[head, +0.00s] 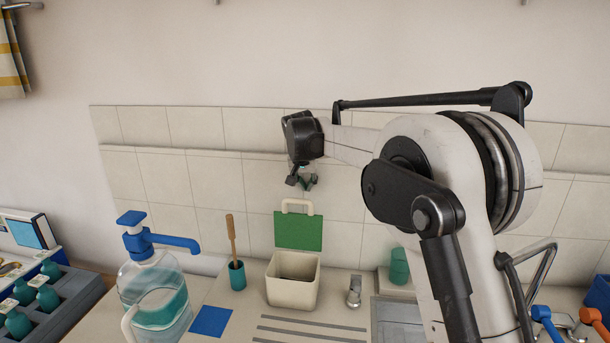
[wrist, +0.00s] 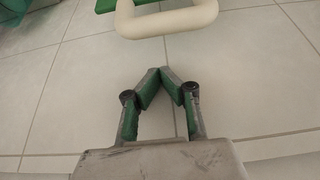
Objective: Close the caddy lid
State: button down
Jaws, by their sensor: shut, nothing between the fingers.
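The caddy (head: 292,284) is a cream box on the counter with its opening showing. Its green lid (head: 299,231) stands upright at the back, with a cream loop handle (head: 297,203) on top. My gripper (head: 303,184) is above the lid and handle, in front of the tiled wall. In the wrist view my gripper (wrist: 161,74) has its fingertips together with nothing between them. The handle (wrist: 167,22) is at the top of the wrist view, apart from the fingertips, with a strip of the green lid (wrist: 108,5) beside it.
A large water jug (head: 155,290) with a blue pump stands left of the caddy. A teal cup (head: 237,276) with a wooden-handled brush is between them. A small metal tap (head: 354,291) and a green item (head: 399,266) are to the right. The tiled wall (head: 220,190) is close behind.

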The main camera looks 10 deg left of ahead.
jog(key=s, duration=0.1)
jog(key=s+f+p, duration=0.1)
jog(key=s, duration=0.1)
jog(key=shift+s+f, duration=0.2)
jog(key=shift+s, duration=0.05)
jog(key=shift+s, duration=0.25)
